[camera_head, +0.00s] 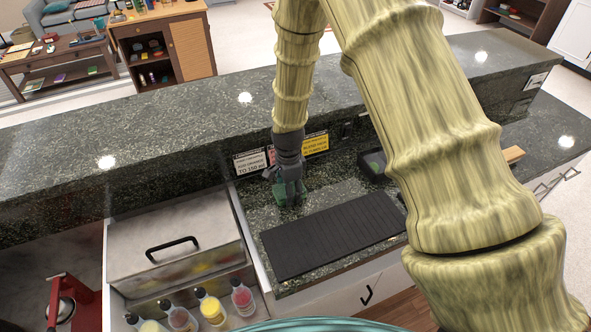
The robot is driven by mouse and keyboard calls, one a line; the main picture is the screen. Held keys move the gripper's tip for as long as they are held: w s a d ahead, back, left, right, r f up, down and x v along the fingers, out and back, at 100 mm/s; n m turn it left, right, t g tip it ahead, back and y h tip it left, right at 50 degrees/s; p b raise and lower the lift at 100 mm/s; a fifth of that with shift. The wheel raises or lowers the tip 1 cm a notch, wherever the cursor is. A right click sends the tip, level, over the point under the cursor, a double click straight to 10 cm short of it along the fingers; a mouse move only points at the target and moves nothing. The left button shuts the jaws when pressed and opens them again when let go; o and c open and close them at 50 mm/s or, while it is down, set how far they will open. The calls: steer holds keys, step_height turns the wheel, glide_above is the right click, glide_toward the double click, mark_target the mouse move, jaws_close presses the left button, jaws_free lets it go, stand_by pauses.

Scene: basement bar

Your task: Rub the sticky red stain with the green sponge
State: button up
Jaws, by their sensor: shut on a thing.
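My gripper (289,184) points down over the lower dark green speckled counter (252,214), just behind the black ribbed mat. It is shut on the green sponge (281,197), of which only a part shows between and beside the fingers. The sponge is at or very near the counter surface; I cannot tell whether it touches. No red stain shows; the gripper and sponge hide the counter directly beneath them.
The black ribbed mat (330,234) lies in front of my gripper. Small signs (314,144) stand on the raised counter's wall close behind. A metal lidded bin (175,235) and several bottles (211,308) are left. A dark device (374,165) stands right.

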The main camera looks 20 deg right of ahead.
steer(key=shift+d, duration=0.8)
steer(key=shift+d+r+p, duration=0.15)
steer(key=shift+r+p, duration=0.05)
steer(key=shift+p, duration=0.2)
steer(key=shift+w+d+r+p, duration=0.15)
steer(key=shift+r+p, duration=0.15)
steer(key=shift+r, duration=0.6)
steer(key=shift+s+a+r+p, duration=0.1)
steer(key=shift+r+p, duration=0.25)
steer(key=shift+r, duration=0.25)
steer(key=shift+s+a+r+p, duration=0.1)
steer(key=shift+r+p, duration=0.25)
steer(key=shift+r, duration=0.2)
step_height(320, 180, up, 2)
steer(key=shift+w+d+r+p, duration=0.1)
steer(key=shift+p, duration=0.65)
steer(key=shift+r+p, duration=0.4)
steer(key=shift+r, duration=0.25)
steer(key=shift+f+b, duration=0.25)
steer(key=shift+b, duration=0.45)
